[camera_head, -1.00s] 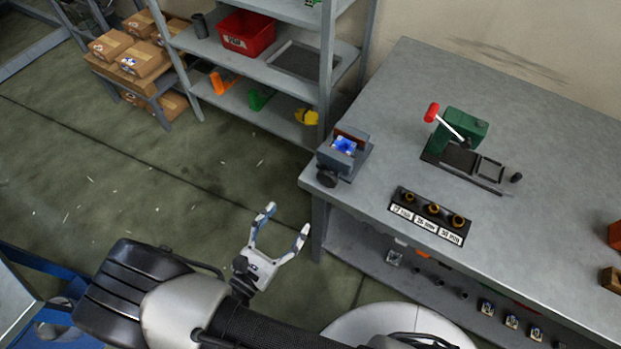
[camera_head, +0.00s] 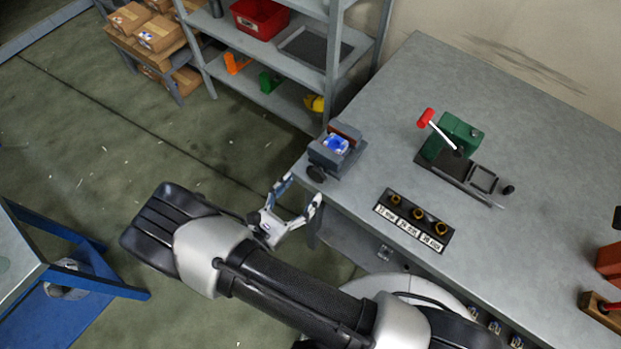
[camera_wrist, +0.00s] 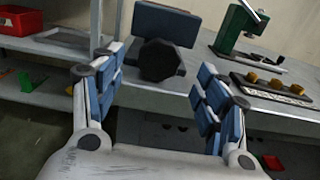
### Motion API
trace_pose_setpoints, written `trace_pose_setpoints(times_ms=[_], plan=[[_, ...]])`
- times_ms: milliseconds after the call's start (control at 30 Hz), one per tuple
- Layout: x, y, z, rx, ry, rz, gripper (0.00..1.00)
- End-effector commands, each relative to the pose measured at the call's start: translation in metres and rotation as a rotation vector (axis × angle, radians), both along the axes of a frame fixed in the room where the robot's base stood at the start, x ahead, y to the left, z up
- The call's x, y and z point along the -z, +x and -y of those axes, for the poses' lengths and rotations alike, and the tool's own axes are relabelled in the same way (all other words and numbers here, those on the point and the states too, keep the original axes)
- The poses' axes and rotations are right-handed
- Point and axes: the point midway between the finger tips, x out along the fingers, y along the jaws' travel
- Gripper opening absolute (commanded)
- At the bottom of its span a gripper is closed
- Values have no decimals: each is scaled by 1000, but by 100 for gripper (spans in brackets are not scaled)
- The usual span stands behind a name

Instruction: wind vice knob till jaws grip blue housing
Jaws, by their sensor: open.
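The vice (camera_head: 338,147) is a dark grey block at the left corner of the workbench, with the blue housing (camera_head: 337,143) seated between its jaws. Its round black knob (camera_head: 316,173) faces the bench's front edge. In the wrist view the knob (camera_wrist: 158,60) appears ahead, between and beyond my fingers, with the vice body (camera_wrist: 166,22) behind it; the housing is hidden there. My gripper (camera_head: 298,190) is open and empty, just off the bench edge and short of the knob. The fingers also show in the wrist view (camera_wrist: 160,95), one on each side, apart from the knob.
A green lever press (camera_head: 452,140) with a red handle stands on the workbench (camera_head: 530,130). A black holder with several brass pieces (camera_head: 413,218) lies near the front edge. A shelf (camera_head: 300,95) stands behind the vice. A blue-framed table (camera_head: 60,265) is at the left.

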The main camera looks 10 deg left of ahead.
Motion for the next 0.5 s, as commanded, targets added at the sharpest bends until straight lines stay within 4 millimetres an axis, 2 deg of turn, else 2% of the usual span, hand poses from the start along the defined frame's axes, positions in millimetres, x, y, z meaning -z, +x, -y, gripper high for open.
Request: trace_pose_setpoints(times_ms=[33,200,500], plan=[[0,10,5,6,1,0,67],[0,32,14,2,2,1,67],[0,44,18,-1,2,1,67]])
